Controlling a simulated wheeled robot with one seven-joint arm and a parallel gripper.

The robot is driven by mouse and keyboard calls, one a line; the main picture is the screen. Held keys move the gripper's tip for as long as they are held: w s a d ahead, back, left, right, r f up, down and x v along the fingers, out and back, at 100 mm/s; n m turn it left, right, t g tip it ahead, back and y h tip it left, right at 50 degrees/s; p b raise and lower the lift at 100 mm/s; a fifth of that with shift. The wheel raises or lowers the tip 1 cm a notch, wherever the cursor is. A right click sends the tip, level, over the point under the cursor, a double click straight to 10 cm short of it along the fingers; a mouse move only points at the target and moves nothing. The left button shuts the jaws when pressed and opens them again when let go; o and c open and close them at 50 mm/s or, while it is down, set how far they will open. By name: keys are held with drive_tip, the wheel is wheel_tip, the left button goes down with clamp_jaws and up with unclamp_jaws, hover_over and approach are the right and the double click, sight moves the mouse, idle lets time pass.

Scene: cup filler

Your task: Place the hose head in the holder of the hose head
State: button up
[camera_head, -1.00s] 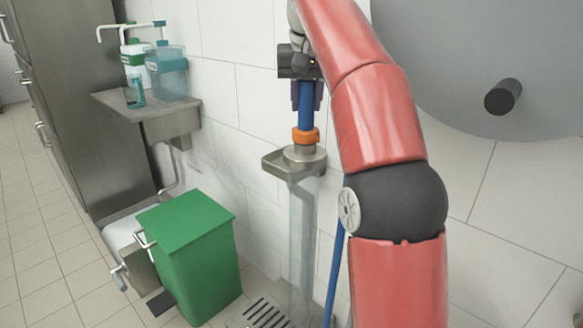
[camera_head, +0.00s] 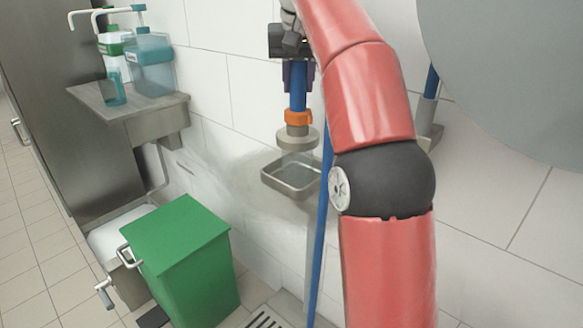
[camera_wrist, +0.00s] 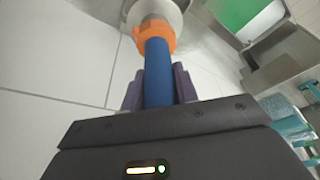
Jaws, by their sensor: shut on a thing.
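My gripper (camera_head: 298,78) is shut on the blue hose just above the hose head (camera_head: 297,137), which has an orange ring (camera_head: 298,117) and a round metal end. The head hangs nearly upright and points down. Below it, a square, open-topped metal bracket (camera_head: 273,183) juts from the wall; it looks like the holder. The head appears above its back edge, but I cannot tell how far in front of or over it. A translucent haze below the head looks like spray. In the wrist view, purple fingers (camera_wrist: 158,88) flank the blue hose, with the metal head (camera_wrist: 157,10) beyond.
A blue hose (camera_head: 323,200) hangs beside my arm. A green bin (camera_head: 185,255) stands on the floor at left, below a metal shelf (camera_head: 145,118) with bottles. A large grey rounded body (camera_head: 510,70) fills the upper right. A floor drain (camera_head: 265,320) lies below.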

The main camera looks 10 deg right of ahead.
sight(297, 124)
drive_tip(key=shift+w+r, duration=0.1)
drive_tip(key=shift+w, duration=0.35)
wheel_tip(297, 124, down, 8)
drive_tip(key=b, duration=0.3)
drive_tip(key=shift+s+b, duration=0.1)
drive_tip(key=shift+b, duration=0.25)
drive_tip(key=shift+f, duration=0.8)
drive_tip(key=shift+f, duration=0.2)
drive_tip(key=o, duration=1)
